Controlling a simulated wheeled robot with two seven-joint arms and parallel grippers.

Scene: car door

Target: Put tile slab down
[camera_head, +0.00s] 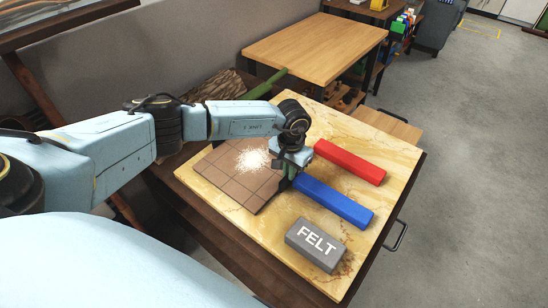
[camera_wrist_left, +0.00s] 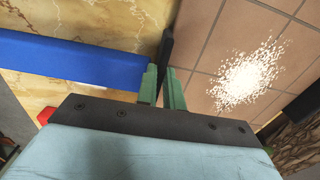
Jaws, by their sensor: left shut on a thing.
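The tile slab (camera_head: 224,181) is brown with square tiles and a patch of white grains (camera_head: 252,159) on its top. It is over the left part of the yellow marble board; I cannot tell if it rests flat or is slightly raised. My left gripper (camera_head: 286,182) is at the slab's right edge. In the left wrist view, the green fingers of my left gripper (camera_wrist_left: 163,88) are closed on the dark edge of the tile slab (camera_wrist_left: 205,45), with the grains (camera_wrist_left: 245,78) on the right. My right gripper is not in view.
The marble board (camera_head: 230,214) lies on a dark table. A red bar (camera_head: 350,162), a blue bar (camera_head: 333,202) and a grey FELT block (camera_head: 316,244) lie on it to the right of the slab. A wooden table (camera_head: 318,48) stands behind. The floor at right is open.

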